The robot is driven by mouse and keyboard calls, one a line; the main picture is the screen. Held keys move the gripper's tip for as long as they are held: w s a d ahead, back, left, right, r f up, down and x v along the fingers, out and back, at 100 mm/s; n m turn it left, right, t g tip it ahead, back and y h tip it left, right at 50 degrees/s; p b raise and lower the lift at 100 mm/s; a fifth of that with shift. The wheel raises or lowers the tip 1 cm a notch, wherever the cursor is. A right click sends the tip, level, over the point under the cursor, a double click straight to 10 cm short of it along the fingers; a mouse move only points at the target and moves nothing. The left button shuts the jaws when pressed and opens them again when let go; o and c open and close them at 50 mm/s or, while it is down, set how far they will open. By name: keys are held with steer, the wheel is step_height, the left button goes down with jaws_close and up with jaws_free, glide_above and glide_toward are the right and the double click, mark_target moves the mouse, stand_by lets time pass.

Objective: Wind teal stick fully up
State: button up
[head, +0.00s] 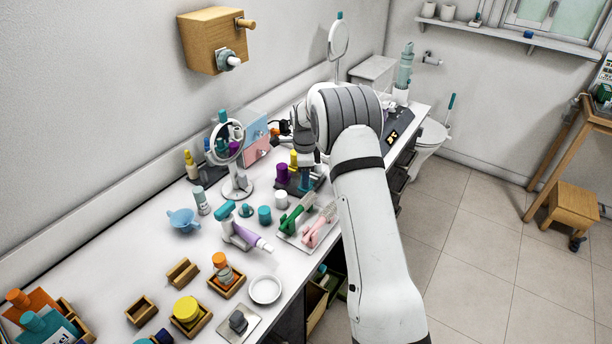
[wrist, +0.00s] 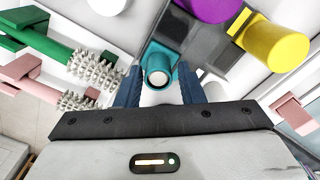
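The teal stick (wrist: 158,62) shows in the wrist view as a short round teal tube with a pale round end facing the camera. My gripper (wrist: 160,82) has its two dark blue fingers on either side of the tube, one left and one right. I cannot tell whether the fingers touch it or stand just clear. In the head view my gripper (head: 306,164) points down over the dark holder in the middle of the counter, and my arm hides much of it. How far the stick is wound up cannot be made out.
A purple cylinder (wrist: 208,8) and a yellow one (wrist: 270,45) stand close by. Green (wrist: 38,38) and pink (wrist: 28,72) brushes lie left in the wrist view. A round mirror (head: 228,140) stands left of my gripper in the head view. The counter is cluttered.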

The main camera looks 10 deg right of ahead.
steer(key=shift+f, duration=0.7)
